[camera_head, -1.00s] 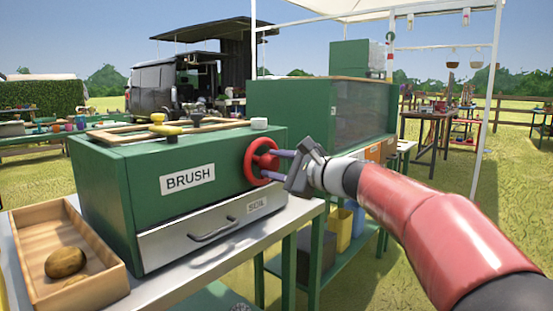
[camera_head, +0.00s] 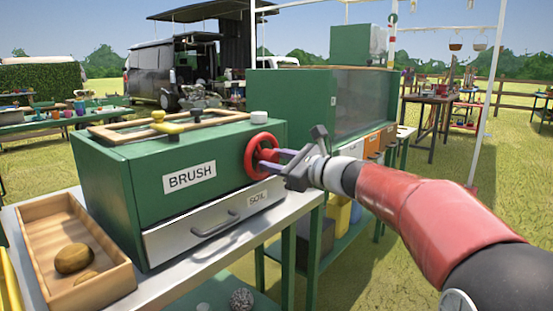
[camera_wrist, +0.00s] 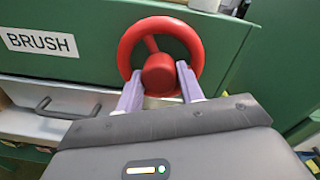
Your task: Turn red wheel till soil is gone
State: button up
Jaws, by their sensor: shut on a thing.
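A red wheel (camera_head: 262,155) is mounted on the right end of the front of a green box (camera_head: 110,190) labelled BRUSH. In the wrist view the red wheel (camera_wrist: 124,48) shows its rim, a spoke and a round central knob (camera_wrist: 158,74). My gripper (camera_head: 268,158) reaches the wheel from the right. Its two purple fingers (camera_wrist: 158,84) stand on either side of the central knob, shut on it. A grey drawer (camera_head: 180,232) marked SOIL sits shut below the wheel. The soil itself is not visible.
A wooden tray (camera_head: 28,220) with brown potato-like lumps (camera_head: 73,258) stands at the left on the metal table (camera_head: 215,247). A wooden frame and yellow and black knobs (camera_head: 168,128) lie on the box top. A larger green cabinet (camera_head: 290,107) stands behind.

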jog(key=shift+f, duration=0.15)
jog(key=o, duration=1)
jog(key=shift+d, duration=0.15)
jog(key=v, duration=0.7)
jog(key=shift+s+d+b, duration=0.2)
jog(key=shift+s+b, duration=0.1)
jog(key=shift+b, duration=0.1)
